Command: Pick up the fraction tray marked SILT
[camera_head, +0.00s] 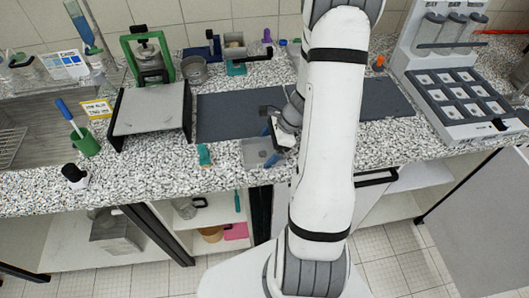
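A shallow grey tray (254,153) sits at the front edge of the speckled counter, just in front of the dark mat. No marking on it can be read, so I cannot tell whether it is the SILT tray. My gripper (272,144), with blue parts near its tips, is over the right part of this tray. I cannot tell whether it touches the tray or whether its fingers are open or shut. My arm hides part of the counter to the right.
A dark mat (222,117) lies behind the tray. A grey platform (150,108), a green holder (86,143) and a small teal item (204,154) are to the left. A white rack with several cells (465,95) stands at the right.

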